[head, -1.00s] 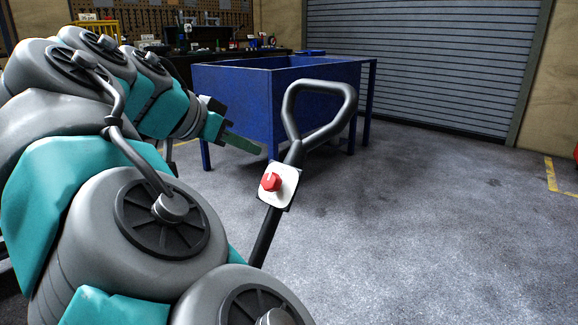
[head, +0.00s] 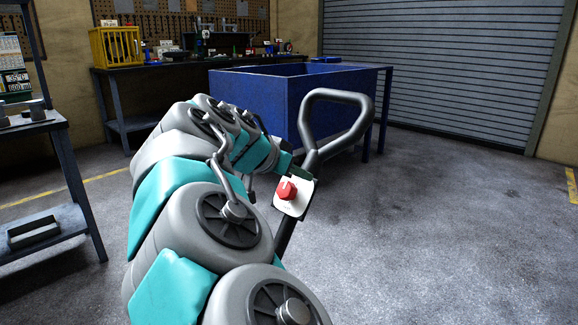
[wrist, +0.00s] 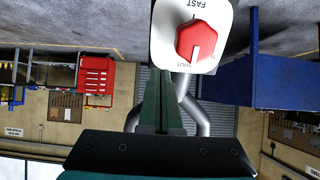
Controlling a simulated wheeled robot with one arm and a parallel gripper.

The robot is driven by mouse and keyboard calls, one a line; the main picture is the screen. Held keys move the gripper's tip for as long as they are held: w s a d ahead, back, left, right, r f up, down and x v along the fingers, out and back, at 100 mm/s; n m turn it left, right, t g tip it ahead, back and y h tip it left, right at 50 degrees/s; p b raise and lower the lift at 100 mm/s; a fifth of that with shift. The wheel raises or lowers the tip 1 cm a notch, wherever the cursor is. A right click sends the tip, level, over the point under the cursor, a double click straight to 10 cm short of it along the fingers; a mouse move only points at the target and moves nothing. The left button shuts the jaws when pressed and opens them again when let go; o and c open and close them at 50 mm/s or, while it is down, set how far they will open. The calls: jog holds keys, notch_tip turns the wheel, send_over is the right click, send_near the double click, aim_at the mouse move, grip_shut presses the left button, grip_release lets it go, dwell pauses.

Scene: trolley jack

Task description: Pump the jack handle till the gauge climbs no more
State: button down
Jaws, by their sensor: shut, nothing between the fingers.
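The jack handle (head: 364,117) stands tilted, with a dark grey loop grip on top of a dark shaft. A white plate (head: 304,203) with a red knob (head: 286,189) sits on it below the loop. In the wrist view the red knob (wrist: 197,43) is close, upside down, beside a "FAST" label. My gripper (wrist: 165,90) is shut and empty, its green fingers close to the plate, with the loop behind them. Whether they touch the handle I cannot tell. In the head view my arm hides much of the gripper. The jack body and gauge are not in view.
A blue open-topped bin (head: 250,103) on legs stands behind the handle. A workbench (head: 165,62) with a yellow crate (head: 116,45) is at the back left, a grey shelf unit (head: 72,170) at the left. The floor to the right is clear.

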jog(key=shift+w+d+f, duration=0.3)
jog(key=shift+w+f, duration=0.05)
jog(key=shift+w, duration=0.1)
jog(key=shift+w+d+f, duration=0.25)
jog(key=shift+w+d, duration=0.05)
jog(key=shift+w, duration=0.05)
jog(key=w+d+f+g+y, duration=0.1)
jog(key=w+d+f, duration=0.4)
jog(key=w+f, duration=0.2)
jog(key=w+d+f+g+y, duration=0.1)
jog(key=w+d+f+g, duration=0.1)
jog(key=w+d+f, duration=0.4)
jog(key=w+d+f+g+y, duration=0.1)
jog(key=w+d+f, duration=0.4)
jog(key=f, duration=0.9)
jog(key=w, duration=0.3)
jog(key=shift+w+d+f+g+y, duration=0.2)
jog(key=shift+d+f+g+y, duration=0.05)
jog(key=shift+d+g+y, duration=0.15)
